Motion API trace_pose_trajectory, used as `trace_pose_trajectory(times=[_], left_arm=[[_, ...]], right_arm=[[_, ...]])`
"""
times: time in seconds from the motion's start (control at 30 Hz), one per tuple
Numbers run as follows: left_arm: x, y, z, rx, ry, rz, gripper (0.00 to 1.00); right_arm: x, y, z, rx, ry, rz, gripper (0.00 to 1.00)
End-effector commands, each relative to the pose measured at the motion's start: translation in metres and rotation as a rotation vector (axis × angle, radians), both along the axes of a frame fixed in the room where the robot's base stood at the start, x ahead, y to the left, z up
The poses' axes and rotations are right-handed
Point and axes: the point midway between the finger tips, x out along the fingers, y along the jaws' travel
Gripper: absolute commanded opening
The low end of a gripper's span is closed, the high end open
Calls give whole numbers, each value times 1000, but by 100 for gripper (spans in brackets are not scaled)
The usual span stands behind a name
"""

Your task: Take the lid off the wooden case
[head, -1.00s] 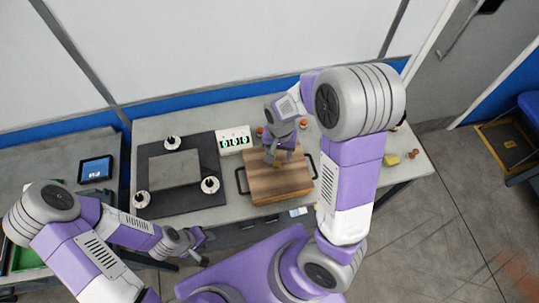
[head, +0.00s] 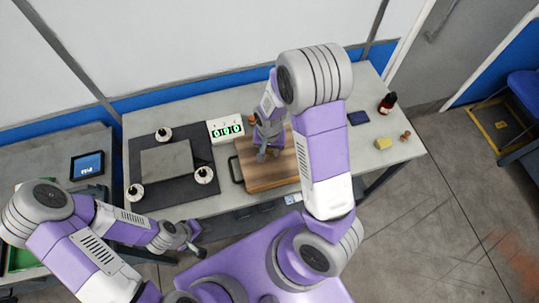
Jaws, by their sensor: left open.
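The wooden case (head: 268,181) stands on the bench in the middle of the head view, its striped brown wooden lid on top. A dark handle (head: 236,169) shows at its left side; its right side is hidden behind my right arm. My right gripper (head: 265,156) is over the left-back part of the lid, pointing down. It covers what lies under it, and I cannot tell whether it touches the lid or how its jaws stand. My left gripper (head: 197,246) is open and empty in front of the bench's front edge, well away from the case.
Left of the case lie a dark mat (head: 180,194) with a grey plate (head: 166,159) and white round pieces around it, and a green-lit display box (head: 225,129). At the right are a dark bottle (head: 387,103), a yellow block (head: 383,143) and a small dark pad (head: 358,118).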

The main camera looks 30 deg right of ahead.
Motion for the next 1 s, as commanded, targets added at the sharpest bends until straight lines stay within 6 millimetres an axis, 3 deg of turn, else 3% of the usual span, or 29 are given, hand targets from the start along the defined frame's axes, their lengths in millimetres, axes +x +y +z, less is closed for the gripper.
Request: trace_pose_trajectory(times=[0.03, 0.2, 0.57, 1.0], left_arm=[[0, 0, 0, 0, 0, 0, 43], [0, 0, 0, 0, 0, 0, 43], [0, 0, 1, 0, 0, 0, 43], [0, 0, 12, 0, 0, 0, 43]], right_arm=[[0, 0, 0, 0, 0, 0, 27], [0, 0, 0, 0, 0, 0, 1], [1, 0, 6, 0, -3, 1, 0], [1, 1, 86, 2, -5, 2, 0]])
